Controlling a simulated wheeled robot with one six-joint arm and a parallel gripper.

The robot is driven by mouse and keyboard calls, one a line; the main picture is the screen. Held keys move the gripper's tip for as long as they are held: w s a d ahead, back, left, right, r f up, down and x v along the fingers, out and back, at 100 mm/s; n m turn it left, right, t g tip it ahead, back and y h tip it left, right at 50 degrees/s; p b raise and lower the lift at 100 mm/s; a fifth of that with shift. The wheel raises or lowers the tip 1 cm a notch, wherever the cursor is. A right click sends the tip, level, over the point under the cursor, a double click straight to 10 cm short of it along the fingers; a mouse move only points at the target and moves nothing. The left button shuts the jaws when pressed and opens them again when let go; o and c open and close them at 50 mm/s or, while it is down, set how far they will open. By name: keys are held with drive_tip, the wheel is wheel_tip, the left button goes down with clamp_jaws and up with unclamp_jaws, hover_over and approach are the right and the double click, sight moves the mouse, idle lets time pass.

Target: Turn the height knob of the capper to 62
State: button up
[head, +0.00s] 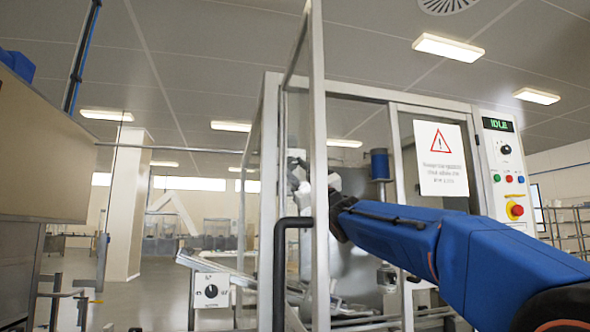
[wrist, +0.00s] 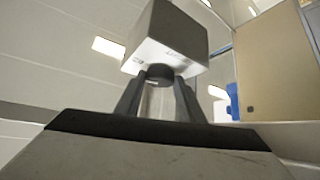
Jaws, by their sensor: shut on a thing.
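In the wrist view, my gripper (wrist: 160,84) is shut on a round black knob (wrist: 159,72). In the head view, my blue arm reaches to the glass-walled capper (head: 285,150). My gripper is partly hidden there behind a metal post, and the held knob cannot be made out.
A control panel (head: 500,165) with an IDLE display, a dial, buttons and a red emergency stop is at the right. A white box with a dial (head: 212,291) stands lower left. A metal post (head: 319,150) and dark handle (head: 281,260) are close to my arm.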

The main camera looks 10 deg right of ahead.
drive_tip(key=o, duration=1)
drive_tip(key=shift+o, duration=0.2)
drive_tip(key=v, duration=1.7)
drive_tip(key=shift+f, duration=0.15)
drive_tip(key=shift+s+d, duration=0.1)
drive_tip(key=shift+d, duration=0.05)
